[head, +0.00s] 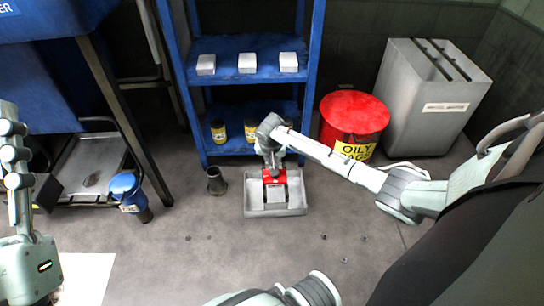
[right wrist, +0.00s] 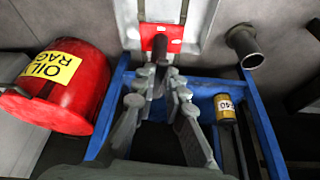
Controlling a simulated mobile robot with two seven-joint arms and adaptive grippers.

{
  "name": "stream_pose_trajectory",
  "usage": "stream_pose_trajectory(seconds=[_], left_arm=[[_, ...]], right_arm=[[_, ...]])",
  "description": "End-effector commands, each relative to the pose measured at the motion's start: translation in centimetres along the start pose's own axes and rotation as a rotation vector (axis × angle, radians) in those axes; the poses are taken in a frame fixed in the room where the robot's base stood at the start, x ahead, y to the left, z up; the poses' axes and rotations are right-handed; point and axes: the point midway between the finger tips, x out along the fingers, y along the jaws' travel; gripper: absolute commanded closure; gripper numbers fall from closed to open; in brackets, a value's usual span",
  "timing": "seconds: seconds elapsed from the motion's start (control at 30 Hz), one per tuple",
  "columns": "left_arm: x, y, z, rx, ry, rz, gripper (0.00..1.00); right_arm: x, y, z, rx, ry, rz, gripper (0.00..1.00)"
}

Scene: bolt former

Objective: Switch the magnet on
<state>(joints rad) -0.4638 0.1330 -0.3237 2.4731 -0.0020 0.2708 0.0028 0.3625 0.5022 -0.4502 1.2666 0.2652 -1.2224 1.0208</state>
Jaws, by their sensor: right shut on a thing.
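The red magnet (head: 281,178) sits over a grey tray (head: 275,213) on the floor. In the right wrist view the magnet (right wrist: 173,38) is a red block with a dark, stubby lever (right wrist: 160,46) standing out of it. My right gripper (head: 272,167) is directly above the magnet and partly hides it. In the right wrist view the fingers of my right gripper (right wrist: 161,70) are closed together at the lever's end. My left arm shows at the left edge of the head view, but its gripper is not visible.
A blue shelf (head: 240,80) with grey blocks and yellow-labelled cans stands behind the tray. A red oily-rag bin (head: 352,113) and a grey slotted bin (head: 432,90) are at the right. A dark cup (head: 215,182) stands left of the tray. Small bits lie on the front floor.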

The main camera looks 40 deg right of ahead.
Motion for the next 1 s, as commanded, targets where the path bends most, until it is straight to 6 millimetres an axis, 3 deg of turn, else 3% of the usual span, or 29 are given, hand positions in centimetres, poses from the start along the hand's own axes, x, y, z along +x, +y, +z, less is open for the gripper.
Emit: stream_pose_trajectory(seconds=[0.1,0.33,0.5,0.77,0.8,0.93,1.0], left_arm=[[0.2,0.2,2.2,-0.005,-0.174,0.001,0.6],[-1.5,-0.2,6.6,0.01,-0.434,-0.004,0.6],[-2.1,-0.4,7.7,0.014,-0.495,-0.006,0.6],[-2.2,-0.4,7.7,0.014,-0.495,-0.006,0.6],[-2.2,-0.4,7.7,0.014,-0.495,-0.006,0.6],[-2.1,-0.4,7.7,0.014,-0.494,-0.006,0.6],[-2.1,-0.4,7.7,0.014,-0.494,-0.006,0.6]], right_arm=[[-0.5,0.5,-0.1,-0.058,-0.003,-0.022,1.0],[-0.2,1.0,0.0,-0.149,-0.002,-0.061,1.0],[0.0,1.1,0.0,-0.17,0.0,-0.07,1.0],[0.0,1.1,0.0,-0.17,0.0,-0.07,1.0],[0.0,1.1,0.0,-0.17,0.0,-0.07,0.84],[0.0,1.1,0.0,-0.17,0.0,-0.07,0.68],[0.0,1.1,0.0,-0.17,0.0,-0.07,0.67]])
